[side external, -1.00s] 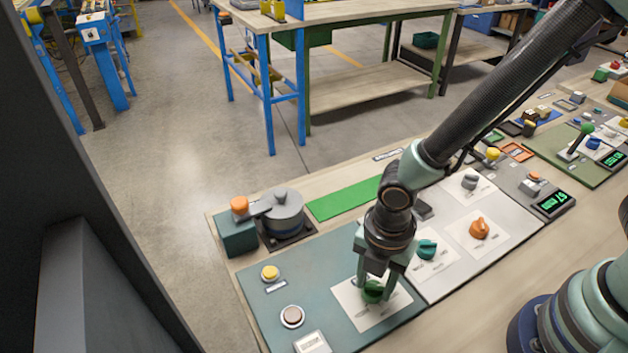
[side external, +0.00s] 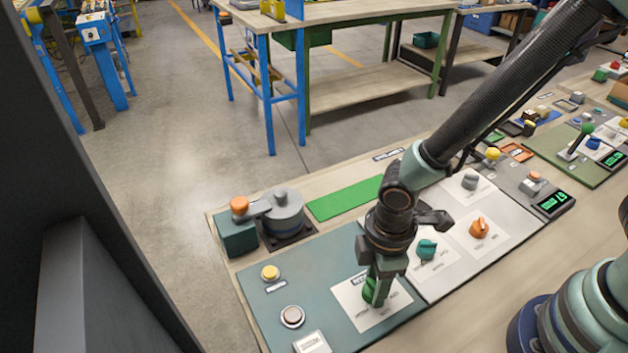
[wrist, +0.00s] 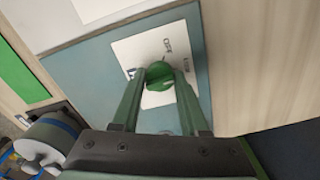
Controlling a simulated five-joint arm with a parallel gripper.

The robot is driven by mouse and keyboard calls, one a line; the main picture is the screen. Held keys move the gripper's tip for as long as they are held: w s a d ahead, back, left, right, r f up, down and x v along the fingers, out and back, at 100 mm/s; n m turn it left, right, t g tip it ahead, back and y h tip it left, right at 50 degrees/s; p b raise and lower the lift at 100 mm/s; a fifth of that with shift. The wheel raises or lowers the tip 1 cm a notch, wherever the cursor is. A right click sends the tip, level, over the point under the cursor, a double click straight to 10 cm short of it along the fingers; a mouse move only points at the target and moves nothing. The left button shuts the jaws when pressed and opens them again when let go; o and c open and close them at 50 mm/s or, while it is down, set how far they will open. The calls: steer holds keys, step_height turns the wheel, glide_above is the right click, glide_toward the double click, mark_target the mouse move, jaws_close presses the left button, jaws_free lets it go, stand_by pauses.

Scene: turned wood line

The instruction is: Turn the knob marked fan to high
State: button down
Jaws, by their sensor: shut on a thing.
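A green knob (side external: 370,291) sits on a white label card (side external: 350,300) on the teal panel. My gripper (side external: 374,290) points down over it and is shut on the knob, with a finger on either side. The wrist view shows the green knob (wrist: 159,73) between the two fingertips (wrist: 160,82), with the white card (wrist: 125,50) around it. The print on the card is too small and partly covered to read, so I cannot tell which knob is marked fan. A teal knob (side external: 427,249), an orange knob (side external: 479,228) and a grey knob (side external: 470,181) stand on the light panel to the right.
A green strip (side external: 345,197) lies behind. Digital displays (side external: 552,201) are further right.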

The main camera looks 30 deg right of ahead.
steer(key=m, duration=0.6)
steer(key=shift+m, duration=0.3)
steer(key=m, duration=0.6)
steer(key=shift+a, duration=0.1)
stand_by(0.3)
steer(key=shift+c, duration=2.1)
jaws_free()
steer(key=shift+r, duration=0.15)
step_height(320, 180, up, 12)
